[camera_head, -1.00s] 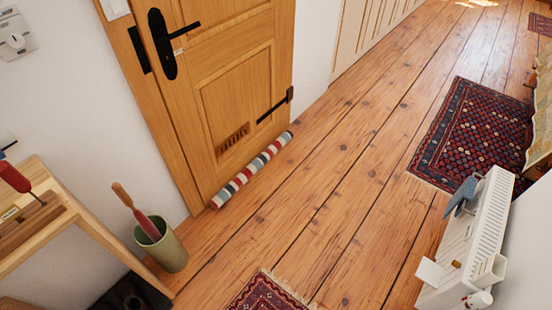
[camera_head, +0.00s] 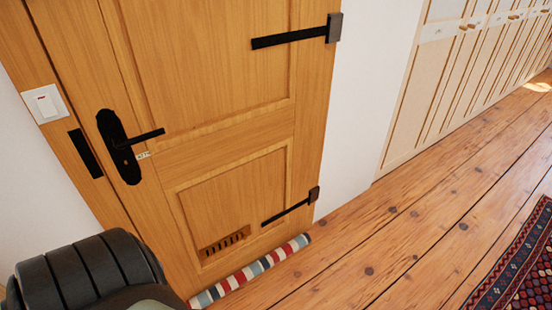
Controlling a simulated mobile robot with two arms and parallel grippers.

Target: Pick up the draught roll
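The draught roll (camera_head: 250,271) is a long striped cloth tube in red, white and grey-blue. It lies on the floor along the foot of the wooden door (camera_head: 215,120), at the bottom middle of the head view. Its left end is close to the bottom edge of the picture, near a dark rounded part at the lower left that looks like my own arm. Neither gripper's fingers show in the view.
The door is shut, with a black handle (camera_head: 125,145), black hinges and a small vent (camera_head: 224,244) low down. A light switch (camera_head: 46,104) is at the left. Pale cupboards (camera_head: 450,80) line the back right. A patterned rug (camera_head: 520,270) lies at right. Plank floor between is clear.

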